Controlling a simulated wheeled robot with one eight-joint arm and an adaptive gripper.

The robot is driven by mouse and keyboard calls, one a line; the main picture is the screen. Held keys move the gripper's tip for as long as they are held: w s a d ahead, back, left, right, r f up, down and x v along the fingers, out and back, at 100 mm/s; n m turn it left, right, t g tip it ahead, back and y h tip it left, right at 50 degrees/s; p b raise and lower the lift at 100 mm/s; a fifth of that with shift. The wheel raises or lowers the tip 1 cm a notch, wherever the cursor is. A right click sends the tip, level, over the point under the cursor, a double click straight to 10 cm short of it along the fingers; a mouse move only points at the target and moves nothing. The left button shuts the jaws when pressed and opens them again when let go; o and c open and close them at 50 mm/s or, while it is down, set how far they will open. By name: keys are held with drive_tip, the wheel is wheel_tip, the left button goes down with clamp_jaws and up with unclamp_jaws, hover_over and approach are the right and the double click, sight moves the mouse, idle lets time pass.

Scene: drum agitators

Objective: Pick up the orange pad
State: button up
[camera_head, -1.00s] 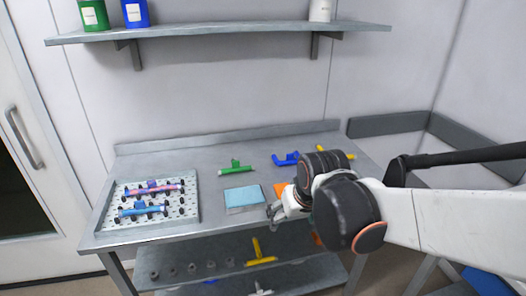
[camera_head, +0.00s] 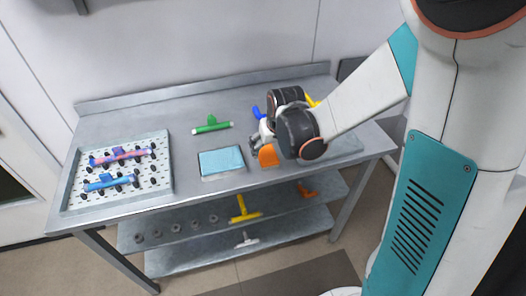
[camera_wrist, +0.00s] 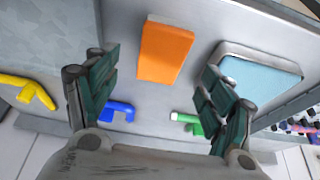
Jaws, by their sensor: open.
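The orange pad (camera_head: 268,155) lies flat on the metal table, just right of the light blue pad (camera_head: 222,161). In the head view my arm hides part of it. In the wrist view the orange pad (camera_wrist: 165,52) shows whole, as a plain orange block beyond my fingertips and between their lines. My gripper (camera_wrist: 158,85) is open and empty, its two dark green fingers spread wider than the pad. In the head view my gripper (camera_head: 255,144) hangs close to the pad's far left side. I cannot tell its exact height above the table.
The light blue pad in its grey tray (camera_wrist: 258,78) is close by the right finger. Blue (camera_wrist: 117,110), green (camera_wrist: 188,122) and yellow (camera_wrist: 28,92) agitator parts lie around. A perforated tray (camera_head: 118,172) with two assemblies stands at the table's left.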

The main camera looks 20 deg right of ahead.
sight(267, 154)
drive_tip(key=shift+b+x, duration=1.15)
drive_tip(key=shift+x, duration=2.05)
drive_tip(key=shift+w+a, duration=0.1)
drive_tip(key=shift+w, duration=0.05)
drive_tip(key=shift+f+b, duration=0.2)
drive_tip(key=shift+b, duration=0.15)
drive_tip(key=shift+c, duration=0.6)
drive_tip(key=c, duration=1.1)
